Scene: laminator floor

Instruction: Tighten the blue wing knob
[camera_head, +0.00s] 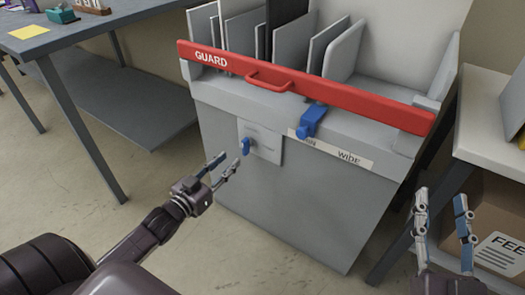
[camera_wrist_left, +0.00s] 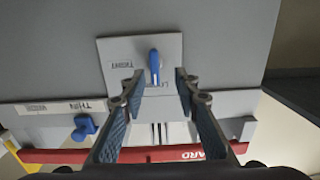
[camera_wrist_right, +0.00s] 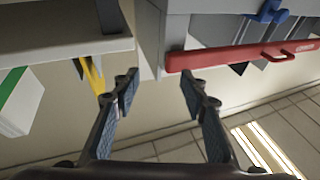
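The blue wing knob (camera_head: 245,146) sits on a light grey plate (camera_head: 262,150) on the front of the grey machine. In the left wrist view the knob (camera_wrist_left: 154,66) points along the picture's vertical, and the plate carries the word TIGHT and a second, partly hidden word. My left gripper (camera_head: 226,166) is open just in front of the knob; in its wrist view (camera_wrist_left: 155,78) the fingers stand to either side of the knob, apart from it. My right gripper (camera_head: 441,198) is open and empty at the right, away from the machine's front; its wrist view (camera_wrist_right: 160,82) shows nothing between the fingers.
A red GUARD bar (camera_head: 300,85) with a handle crosses the machine's top. A dark table (camera_head: 100,25) stands left, a light shelf (camera_head: 485,130) and cardboard box (camera_head: 495,225) right.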

